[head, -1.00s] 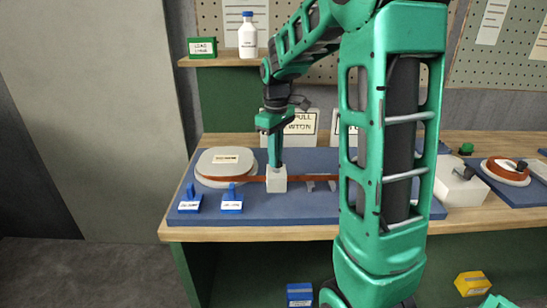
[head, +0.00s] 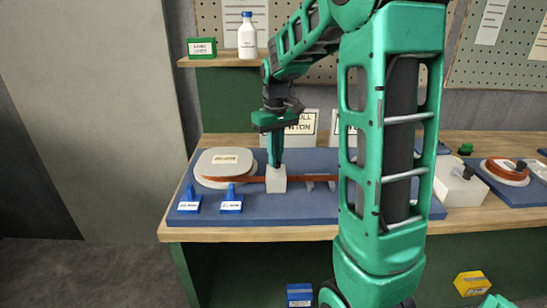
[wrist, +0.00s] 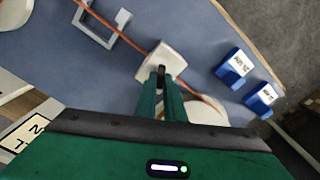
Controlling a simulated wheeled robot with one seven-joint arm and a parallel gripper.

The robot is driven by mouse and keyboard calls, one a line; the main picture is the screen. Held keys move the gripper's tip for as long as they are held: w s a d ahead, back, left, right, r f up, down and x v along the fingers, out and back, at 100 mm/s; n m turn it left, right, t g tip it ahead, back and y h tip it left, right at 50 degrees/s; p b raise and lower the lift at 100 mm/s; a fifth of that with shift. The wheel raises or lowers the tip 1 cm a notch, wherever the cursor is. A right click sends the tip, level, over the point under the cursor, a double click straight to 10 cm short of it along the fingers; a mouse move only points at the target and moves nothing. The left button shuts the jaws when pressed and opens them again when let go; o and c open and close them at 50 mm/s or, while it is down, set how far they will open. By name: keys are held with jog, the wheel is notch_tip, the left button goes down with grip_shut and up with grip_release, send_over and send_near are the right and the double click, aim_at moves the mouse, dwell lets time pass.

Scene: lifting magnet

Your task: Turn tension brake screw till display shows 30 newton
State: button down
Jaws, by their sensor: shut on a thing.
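The tension brake is a white block (head: 276,179) on the blue board, with an orange-brown line running through it. My gripper (head: 276,163) points straight down onto its top. In the wrist view, my gripper (wrist: 162,92) is shut on the dark brake screw (wrist: 161,72) that stands up from the white block (wrist: 158,60). The fingers hide most of the screw. A white sign (head: 303,122) behind the arm is partly hidden; it seems to read pull and newton. I can read no number on a display.
A white round-ended spool (head: 225,160) is left of the block. Two blue labelled clips (head: 190,203) (head: 232,204) stand at the board's front left. A metal bracket (wrist: 104,22) straddles the line. My arm hides the board's right part. A white bottle (head: 247,38) stands on the shelf.

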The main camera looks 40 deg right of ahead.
jog(key=shift+s, duration=0.1)
jog(key=c, duration=1.9)
grip_release()
jog(key=shift+o, duration=0.2)
jog(key=shift+r, duration=0.1)
notch_tip(320, 180, up, 11)
jog(key=shift+f, duration=0.2)
